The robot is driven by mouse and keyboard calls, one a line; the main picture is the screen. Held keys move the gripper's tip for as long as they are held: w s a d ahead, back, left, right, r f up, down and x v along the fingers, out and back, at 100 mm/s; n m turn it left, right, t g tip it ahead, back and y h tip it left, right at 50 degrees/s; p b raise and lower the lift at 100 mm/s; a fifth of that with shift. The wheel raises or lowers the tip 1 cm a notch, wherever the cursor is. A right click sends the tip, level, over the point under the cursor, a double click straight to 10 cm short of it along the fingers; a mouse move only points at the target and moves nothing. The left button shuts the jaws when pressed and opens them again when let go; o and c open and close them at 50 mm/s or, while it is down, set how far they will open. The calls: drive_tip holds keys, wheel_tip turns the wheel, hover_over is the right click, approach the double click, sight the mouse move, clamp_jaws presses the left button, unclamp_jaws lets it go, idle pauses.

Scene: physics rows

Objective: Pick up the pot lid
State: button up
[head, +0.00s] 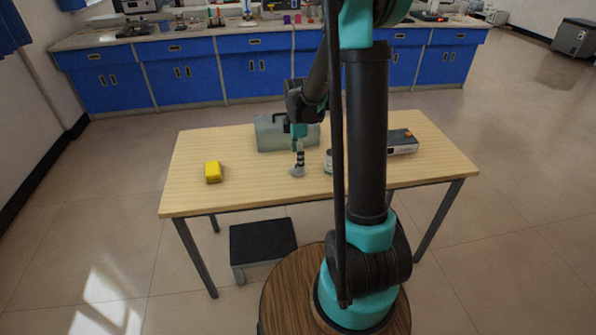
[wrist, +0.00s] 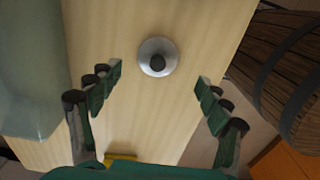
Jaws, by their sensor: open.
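The pot lid (wrist: 170,48) is a small round silver disc with a dark knob in its middle. It lies on the wooden table, and in the head view it shows as a grey patch (head: 297,172) near the front edge. My gripper (wrist: 158,80) is open and empty above the table. In the wrist view its two fingers are spread left and right, and the lid appears between and slightly beyond the fingertips. In the head view my gripper (head: 299,158) hangs just over the lid. I cannot tell the exact height gap.
On the table (head: 185,200), a yellow block (head: 213,172) lies left and a translucent grey-green case (head: 270,136) stands behind the gripper. A dark-topped box (head: 403,142) lies right; a small can (head: 328,160) is partly hidden by my arm. A black step stool (head: 262,241) stands below.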

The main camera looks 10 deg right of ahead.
drive_tip(key=shift+w+d+f, duration=0.1)
drive_tip(key=shift+f, duration=1.15)
drive_tip(key=shift+w+d+f, duration=0.1)
drive_tip(key=shift+f, duration=1.1)
drive_tip(key=c, duration=1.2)
drive_tip(key=shift+r, duration=0.1)
